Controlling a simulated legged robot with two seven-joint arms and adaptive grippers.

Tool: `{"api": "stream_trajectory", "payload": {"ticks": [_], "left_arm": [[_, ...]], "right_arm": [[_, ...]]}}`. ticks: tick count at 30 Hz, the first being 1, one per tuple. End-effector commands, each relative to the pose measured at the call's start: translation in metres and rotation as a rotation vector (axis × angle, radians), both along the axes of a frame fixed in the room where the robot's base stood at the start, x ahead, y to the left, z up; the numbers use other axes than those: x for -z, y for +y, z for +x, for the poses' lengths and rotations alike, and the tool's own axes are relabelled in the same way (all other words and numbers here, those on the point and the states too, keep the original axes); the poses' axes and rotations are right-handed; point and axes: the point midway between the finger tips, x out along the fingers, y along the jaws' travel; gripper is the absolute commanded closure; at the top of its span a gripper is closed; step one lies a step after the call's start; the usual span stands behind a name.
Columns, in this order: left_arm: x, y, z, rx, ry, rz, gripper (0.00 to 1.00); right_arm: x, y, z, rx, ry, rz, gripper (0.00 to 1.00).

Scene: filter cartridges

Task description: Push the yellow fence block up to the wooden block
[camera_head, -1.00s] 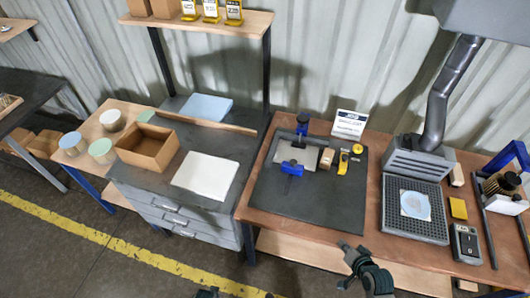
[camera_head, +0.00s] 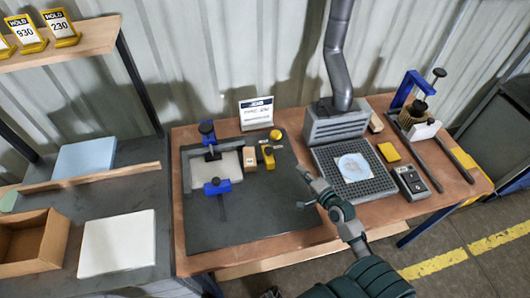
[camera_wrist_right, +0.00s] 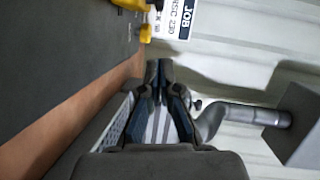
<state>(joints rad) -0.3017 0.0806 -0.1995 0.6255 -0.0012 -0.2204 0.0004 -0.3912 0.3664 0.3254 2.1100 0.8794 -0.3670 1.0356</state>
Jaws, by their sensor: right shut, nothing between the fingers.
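The yellow fence block (camera_head: 268,158) stands on the dark mat, just right of the wooden block (camera_head: 249,158); whether they touch is too small to tell. In the right wrist view part of the yellow fence block (camera_wrist_right: 130,4) shows at the top edge. My right gripper (camera_head: 302,172) is shut and empty, to the right of and nearer than the fence block, by the mat's right edge and clear of both blocks. It shows in the wrist view (camera_wrist_right: 158,70) with its fingers together. A small dark part at the head view's bottom edge may be my left gripper (camera_head: 270,293).
A blue-clamped pale piece (camera_head: 230,168) lies left of the wooden block on the dark mat (camera_head: 260,220). A yellow knob (camera_head: 275,134) and a sign (camera_head: 257,113) stand behind. A grille tray (camera_head: 378,186) lies right of my gripper. The mat's front part is clear.

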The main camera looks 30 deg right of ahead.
Motion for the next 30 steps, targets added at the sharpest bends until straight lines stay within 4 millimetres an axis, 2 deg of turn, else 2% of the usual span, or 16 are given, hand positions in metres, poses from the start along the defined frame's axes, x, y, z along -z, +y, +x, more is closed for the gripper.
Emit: {"api": "stream_trajectory", "payload": {"ticks": [5,18,24,30], "left_arm": [[0.001,0.000,-0.003,-0.001,0.002,0.000,1.00],[0.000,0.000,-0.001,0.001,0.003,0.000,1.00],[-0.005,0.000,0.000,0.000,0.002,-0.001,1.00],[-0.006,0.000,0.000,0.000,0.002,-0.001,1.00]], "right_arm": [[0.001,-0.001,0.013,0.003,-0.005,0.005,1.00],[0.013,0.008,0.102,0.001,-0.002,0.000,1.00],[0.019,0.030,0.119,0.001,0.000,0.003,1.00],[0.022,0.035,0.125,0.001,0.001,0.002,1.00]]}}
